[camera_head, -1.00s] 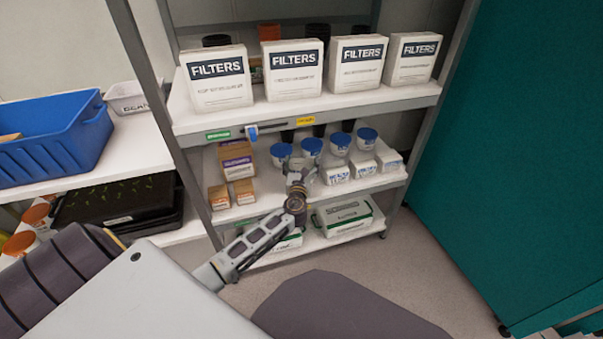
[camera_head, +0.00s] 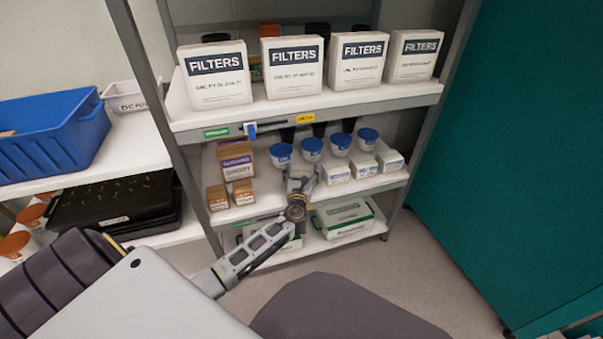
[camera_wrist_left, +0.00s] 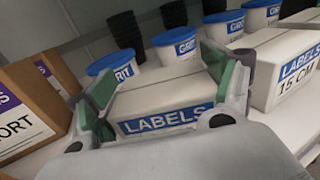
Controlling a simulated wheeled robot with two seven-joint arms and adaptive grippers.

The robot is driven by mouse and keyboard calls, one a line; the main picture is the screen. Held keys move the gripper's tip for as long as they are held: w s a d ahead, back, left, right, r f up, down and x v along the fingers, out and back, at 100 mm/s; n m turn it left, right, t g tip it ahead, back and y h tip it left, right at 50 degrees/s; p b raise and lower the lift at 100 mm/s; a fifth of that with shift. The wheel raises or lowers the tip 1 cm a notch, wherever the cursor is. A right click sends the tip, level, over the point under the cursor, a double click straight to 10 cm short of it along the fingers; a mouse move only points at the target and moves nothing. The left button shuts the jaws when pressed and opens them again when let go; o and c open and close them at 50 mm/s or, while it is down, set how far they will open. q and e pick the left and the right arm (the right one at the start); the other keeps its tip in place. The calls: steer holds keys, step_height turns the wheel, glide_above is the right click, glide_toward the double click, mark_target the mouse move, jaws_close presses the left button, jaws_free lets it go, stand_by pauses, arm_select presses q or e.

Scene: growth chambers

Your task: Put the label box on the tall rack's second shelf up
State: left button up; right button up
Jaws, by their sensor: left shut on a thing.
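My left gripper (camera_head: 301,182) reaches in at the tall rack's second shelf up (camera_head: 257,207). The left wrist view shows its green-padded fingers (camera_wrist_left: 167,92) on both sides of a white label box (camera_wrist_left: 160,103) with a blue LABELS band, shut on it. In the head view the gripper mostly hides this box. It sits level, between brown cartons on the left and other label boxes (camera_head: 336,174) on the right. I cannot tell whether its underside touches the shelf. My right gripper is not in view.
Blue-lidded grit tubs (camera_head: 312,149) and dark pots stand behind the held box. Brown cartons (camera_head: 237,165) are close on its left. The shelf above holds filter boxes (camera_head: 296,70). Green-and-white boxes (camera_head: 343,218) sit on the bottom shelf. A teal panel (camera_head: 510,130) stands right.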

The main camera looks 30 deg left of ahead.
arm_select(q)
steer(key=shift+f, duration=0.1)
steer(key=o, duration=1.1)
steer(key=shift+p+v, duration=0.35)
steer(key=shift+v, duration=0.65)
steer(key=p+v, duration=0.2)
steer(key=v, duration=0.8)
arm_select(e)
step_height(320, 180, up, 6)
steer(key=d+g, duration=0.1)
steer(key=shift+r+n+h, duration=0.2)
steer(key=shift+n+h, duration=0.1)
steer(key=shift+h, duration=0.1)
